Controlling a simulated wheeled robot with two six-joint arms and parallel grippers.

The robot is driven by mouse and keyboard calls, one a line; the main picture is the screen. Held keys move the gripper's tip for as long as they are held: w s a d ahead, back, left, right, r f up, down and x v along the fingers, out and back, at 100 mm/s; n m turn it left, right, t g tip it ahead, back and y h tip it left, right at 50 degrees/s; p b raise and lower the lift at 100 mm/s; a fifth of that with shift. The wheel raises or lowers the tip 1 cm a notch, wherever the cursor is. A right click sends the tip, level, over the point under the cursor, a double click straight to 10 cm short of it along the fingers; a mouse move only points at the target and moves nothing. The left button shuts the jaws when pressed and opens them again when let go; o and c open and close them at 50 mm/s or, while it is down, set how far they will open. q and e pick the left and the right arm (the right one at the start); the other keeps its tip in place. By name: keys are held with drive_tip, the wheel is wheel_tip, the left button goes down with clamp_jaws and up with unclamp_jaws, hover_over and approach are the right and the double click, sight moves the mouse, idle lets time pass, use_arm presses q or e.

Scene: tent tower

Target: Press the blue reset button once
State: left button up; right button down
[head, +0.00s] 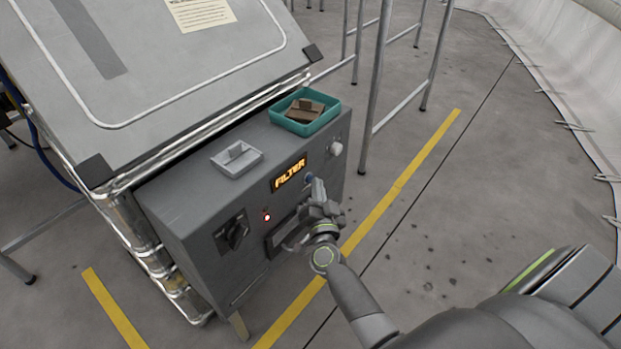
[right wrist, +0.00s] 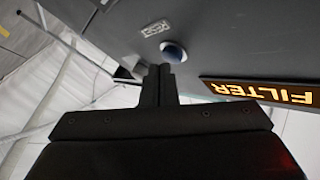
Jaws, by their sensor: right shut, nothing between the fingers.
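The blue reset button (right wrist: 174,53) is on the grey panel in the right wrist view, with a "RESET" label (right wrist: 156,28) beside it. In the head view the blue button (head: 310,178) shows just above my right fingertips. My right gripper (head: 318,188) is shut and empty, its fingers pointing up at the panel. In the right wrist view its fingertips (right wrist: 159,70) are just below the button, very close to it. I cannot tell whether they touch it. My left gripper is not in view.
The grey control box (head: 185,200) carries a lit "FILTER" display (head: 289,172), a black rotary switch (head: 232,231), a small light (head: 267,217) and a pale knob (head: 336,148). On top are a grey tray (head: 225,168) and a teal bin (head: 331,116) with brown pieces. Metal legs stand behind.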

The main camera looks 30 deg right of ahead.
drive_tip(key=shift+w+a, duration=0.15)
drive_tip(key=shift+w, duration=0.3)
idle(0.6)
drive_tip(key=shift+s, duration=0.1)
drive_tip(key=shift+s+d+p, duration=0.3)
drive_tip(key=shift+s+p, duration=0.05)
drive_tip(key=shift+s, duration=0.4)
drive_tip(key=s, duration=0.1)
drive_tip(key=s+d, duration=0.1)
drive_tip(key=s, duration=0.1)
drive_tip(key=s+d+p, duration=0.1)
drive_tip(key=shift+s, duration=0.3)
idle(0.9)
